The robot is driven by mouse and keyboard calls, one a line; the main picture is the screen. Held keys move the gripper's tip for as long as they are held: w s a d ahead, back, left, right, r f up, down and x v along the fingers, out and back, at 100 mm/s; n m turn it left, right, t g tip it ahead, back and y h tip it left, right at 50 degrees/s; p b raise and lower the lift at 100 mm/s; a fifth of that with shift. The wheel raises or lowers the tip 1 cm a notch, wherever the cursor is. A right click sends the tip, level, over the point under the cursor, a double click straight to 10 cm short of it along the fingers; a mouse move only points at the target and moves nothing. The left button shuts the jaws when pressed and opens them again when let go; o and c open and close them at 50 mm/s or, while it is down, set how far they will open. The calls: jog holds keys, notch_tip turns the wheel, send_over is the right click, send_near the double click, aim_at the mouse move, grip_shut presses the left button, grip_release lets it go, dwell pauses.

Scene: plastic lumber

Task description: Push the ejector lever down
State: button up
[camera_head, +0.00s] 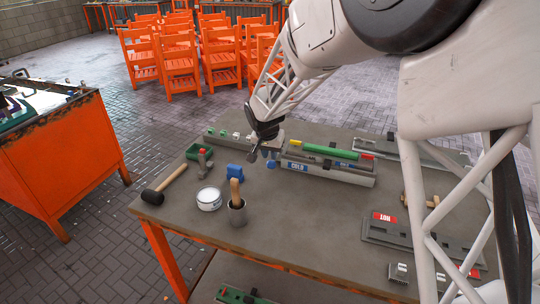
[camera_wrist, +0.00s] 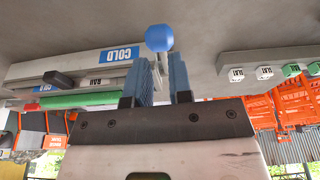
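A lever with a round blue knob (camera_wrist: 159,38) shows in the wrist view just past my fingertips, and I take it to be the ejector lever. Its thin grey rod shows in the gap between the fingers. The blue knob (camera_head: 271,164) also shows small in the head view, just below my gripper (camera_head: 265,150). My gripper (camera_wrist: 162,62) has two blue ribbed fingers standing apart, with a narrow gap. I cannot tell whether a finger touches the knob or rod. A long grey machine (camera_head: 330,170) with a blue "COLD" label (camera_wrist: 122,54) is beside it.
A green bar (camera_head: 330,151) lies along the machine. A "HOT" labelled plate (camera_head: 400,233) lies right. The table front is mostly clear.

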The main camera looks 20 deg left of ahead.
jog(key=shift+r+n, duration=0.25)
jog(key=shift+n, duration=0.05)
jog(key=shift+c, duration=1.2)
jog(key=shift+w+r+n, duration=0.1)
jog(key=shift+r+n, duration=0.15)
jog(key=shift+n, duration=0.15)
grip_shut()
jog(key=r+n, duration=0.2)
jog(key=n, duration=0.1)
jog(key=shift+w+a+r+g, duration=0.1)
jog(key=shift+w+a+g, duration=0.1)
jog(key=shift+g, duration=0.1)
notch_tip(320, 180, up, 9)
jog(key=n+g, duration=0.2)
jog(key=n, duration=1.1)
jog(key=shift+a+f+h, duration=0.2)
jog(key=shift+a+h, duration=0.2)
jog(key=shift+w, duration=0.1)
